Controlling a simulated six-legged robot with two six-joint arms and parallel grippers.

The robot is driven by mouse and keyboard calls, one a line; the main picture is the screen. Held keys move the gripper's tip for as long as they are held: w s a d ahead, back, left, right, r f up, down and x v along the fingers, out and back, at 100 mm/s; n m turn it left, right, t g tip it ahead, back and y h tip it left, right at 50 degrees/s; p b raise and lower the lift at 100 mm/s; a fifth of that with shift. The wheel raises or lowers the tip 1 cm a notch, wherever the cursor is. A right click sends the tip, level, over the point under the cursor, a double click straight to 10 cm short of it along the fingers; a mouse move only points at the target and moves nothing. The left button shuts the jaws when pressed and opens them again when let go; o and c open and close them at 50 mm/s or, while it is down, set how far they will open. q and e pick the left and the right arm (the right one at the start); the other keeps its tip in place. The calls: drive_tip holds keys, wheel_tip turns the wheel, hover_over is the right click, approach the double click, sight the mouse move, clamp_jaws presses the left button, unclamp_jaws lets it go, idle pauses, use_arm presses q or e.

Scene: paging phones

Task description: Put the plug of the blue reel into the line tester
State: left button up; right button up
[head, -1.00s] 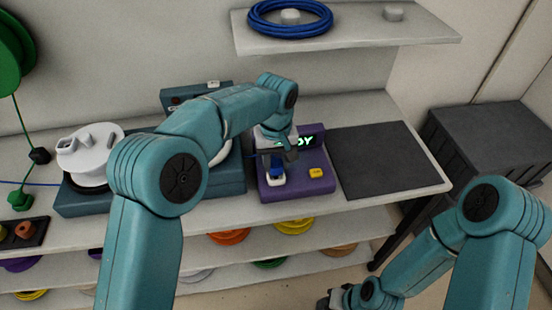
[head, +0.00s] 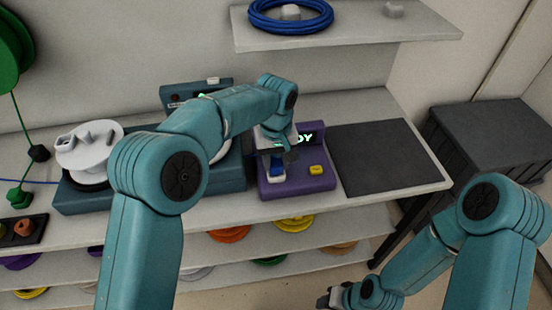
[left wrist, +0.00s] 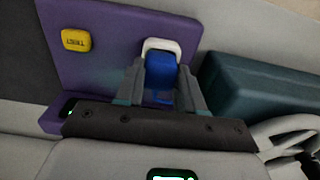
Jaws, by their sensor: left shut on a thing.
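The line tester (head: 318,184) is a purple box with a lit green display, partly covered by my left arm, and a yellow button (head: 316,170). It also fills the upper left of the left wrist view (left wrist: 110,30). My left gripper (head: 276,164) is over the tester's left part. In the left wrist view it (left wrist: 160,88) is shut on the blue plug (left wrist: 160,68), which sits between the fingers against a white-rimmed socket (left wrist: 162,44). How deep the plug sits cannot be told. My right gripper (head: 328,299) is low at the bottom, away from the bench; its jaws are unclear.
A dark mat (head: 385,158) lies right of the tester. A teal machine (head: 100,198) with a white drum (head: 90,150) stands to the left. A blue coil (head: 290,18) rests on the upper shelf (head: 350,38). Coloured reels fill the shelves below. A dark cabinet (head: 490,135) stands at right.

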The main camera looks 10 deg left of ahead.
use_arm(q)
drive_tip(key=o, duration=1.4)
wheel_tip(320, 180, up, 9)
drive_tip(key=p, duration=0.7)
drive_tip(key=shift+p, duration=0.35)
drive_tip(key=shift+s, duration=0.1)
